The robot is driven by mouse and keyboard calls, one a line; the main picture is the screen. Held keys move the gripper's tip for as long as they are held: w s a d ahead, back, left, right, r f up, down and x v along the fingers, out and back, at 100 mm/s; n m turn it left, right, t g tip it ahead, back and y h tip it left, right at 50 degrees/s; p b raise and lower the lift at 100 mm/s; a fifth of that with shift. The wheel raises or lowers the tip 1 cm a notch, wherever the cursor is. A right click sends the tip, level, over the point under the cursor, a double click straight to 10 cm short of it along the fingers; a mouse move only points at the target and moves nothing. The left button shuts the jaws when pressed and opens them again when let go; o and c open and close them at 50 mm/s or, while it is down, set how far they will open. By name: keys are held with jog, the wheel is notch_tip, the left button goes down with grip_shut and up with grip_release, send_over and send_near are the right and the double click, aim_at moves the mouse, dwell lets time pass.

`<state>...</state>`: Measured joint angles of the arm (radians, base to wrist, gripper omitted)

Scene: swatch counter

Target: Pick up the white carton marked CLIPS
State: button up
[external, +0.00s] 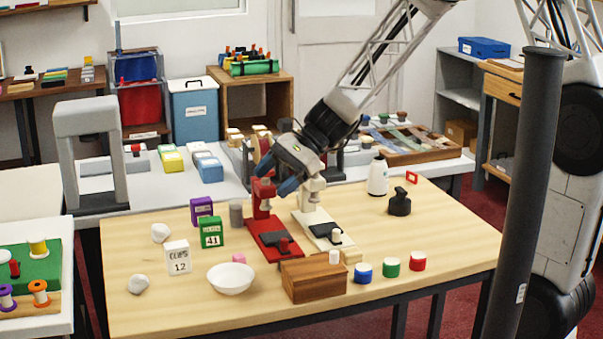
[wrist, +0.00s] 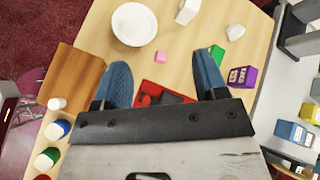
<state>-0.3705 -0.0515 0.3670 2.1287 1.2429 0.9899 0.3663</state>
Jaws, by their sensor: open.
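The white carton marked CLIPS (external: 178,260), with 12 below the word, stands upright on the wooden table at the front left, behind and left of the white bowl. In the wrist view a white carton (wrist: 187,11) shows at the top edge, partly cut off, with its marking unreadable. My gripper (external: 277,176) is open and empty, above the red stamping device (external: 272,232), to the right of the carton and higher than it. The wrist view shows its two blue fingers (wrist: 162,80) spread apart, with the carton beyond them.
A green carton (external: 211,232) and a purple carton (external: 201,211) stand behind the white carton. A wooden box (external: 314,281) stands near the front edge.

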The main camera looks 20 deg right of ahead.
aim_at(187, 243)
jog(key=w+a+f+m+y, duration=0.1)
jog(key=a+f+m, duration=0.1)
jog(key=a+f, duration=0.2)
jog(key=w+a+f+m+y, duration=0.1)
jog(key=w+a+f+m, duration=0.1)
jog(key=a+f, duration=0.2)
jog(key=w+a+f+m+t+y, duration=0.1)
jog(key=a+f+m, duration=0.2)
jog(key=a+f, duration=0.2)
jog(key=shift+w+a, duration=0.2)
jog(key=shift+a, duration=0.4)
jog(key=shift+w+a, duration=0.2)
jog(key=shift+a, duration=0.35)
jog(key=shift+a, duration=0.1)
jog(key=shift+x, duration=1.15)
jog(key=shift+a, duration=0.1)
jog(key=shift+s+f+x, duration=0.1)
jog(key=shift+x, duration=1.15)
jog(key=shift+s+f+x, duration=0.15)
jog(key=shift+x, duration=1.15)
jog(key=shift+r, duration=0.1)
jog(key=c, duration=1)
jog(key=shift+c, duration=0.2)
